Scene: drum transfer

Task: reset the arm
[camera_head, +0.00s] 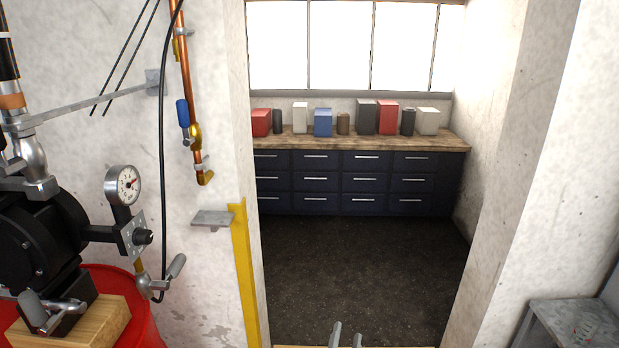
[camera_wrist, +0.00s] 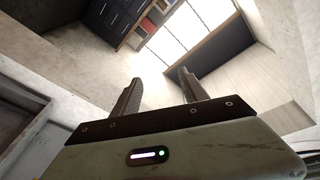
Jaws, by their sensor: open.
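My gripper (camera_head: 347,331) shows at the bottom edge of the head view, only its two grey fingertips in the picture. In the wrist view my gripper (camera_wrist: 160,76) has its two dark fingers apart, with nothing between them. The fingers point toward the doorway and the room behind it. The rest of my arm is out of the head view.
A red drum (camera_head: 143,312) with a black pump (camera_head: 40,240) and a gauge (camera_head: 123,185) stands at left. A small shelf (camera_head: 212,218) juts from the wall. A dark cabinet (camera_head: 345,185) stands at the back. A grey stool (camera_head: 575,322) is at right. The doorway floor is clear.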

